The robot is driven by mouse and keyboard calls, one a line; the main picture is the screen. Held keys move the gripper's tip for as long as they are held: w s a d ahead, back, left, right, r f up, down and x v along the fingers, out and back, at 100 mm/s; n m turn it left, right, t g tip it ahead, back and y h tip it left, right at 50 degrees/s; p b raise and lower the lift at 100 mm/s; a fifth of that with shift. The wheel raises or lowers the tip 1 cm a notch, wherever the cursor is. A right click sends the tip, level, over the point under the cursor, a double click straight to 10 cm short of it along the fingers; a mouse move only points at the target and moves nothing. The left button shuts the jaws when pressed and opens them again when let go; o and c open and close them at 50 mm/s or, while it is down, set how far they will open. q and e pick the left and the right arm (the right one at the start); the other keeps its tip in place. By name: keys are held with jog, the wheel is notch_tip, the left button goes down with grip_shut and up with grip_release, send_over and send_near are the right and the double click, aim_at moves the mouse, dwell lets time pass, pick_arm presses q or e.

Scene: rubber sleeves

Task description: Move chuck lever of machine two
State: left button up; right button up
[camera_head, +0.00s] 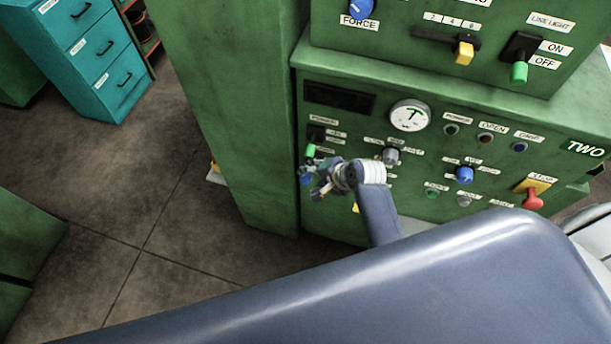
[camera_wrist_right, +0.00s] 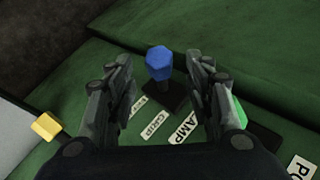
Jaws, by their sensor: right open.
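The panel of machine two (camera_head: 480,150) is green, with "TWO" written at its right. In the right wrist view a lever with a blue knob (camera_wrist_right: 160,63) rises from a black base between my right fingers. Labels ending in "AMP" and reading "GRIP" sit beside it; I take it as the chuck lever. In the head view a bit of blue (camera_head: 305,180) shows beside my gripper, which hides most of it. My right gripper (camera_head: 318,183) is open at the panel's left edge; in the wrist view its fingers (camera_wrist_right: 160,85) stand either side of the knob, apart from it. My left gripper is not in view.
A green-handled lever (camera_head: 310,150) is just above my gripper, and a grey knob (camera_head: 391,156) is to its right. A yellow handle (camera_wrist_right: 46,126) shows left in the wrist view. A red stop handle (camera_head: 533,199) is farther right. Open floor (camera_head: 130,220) lies left of the machine.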

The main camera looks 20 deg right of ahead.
aim_at(310, 178)
jog(key=shift+x, duration=2.65)
jog(key=shift+c, duration=0.4)
grip_shut()
jog(key=shift+f, duration=0.1)
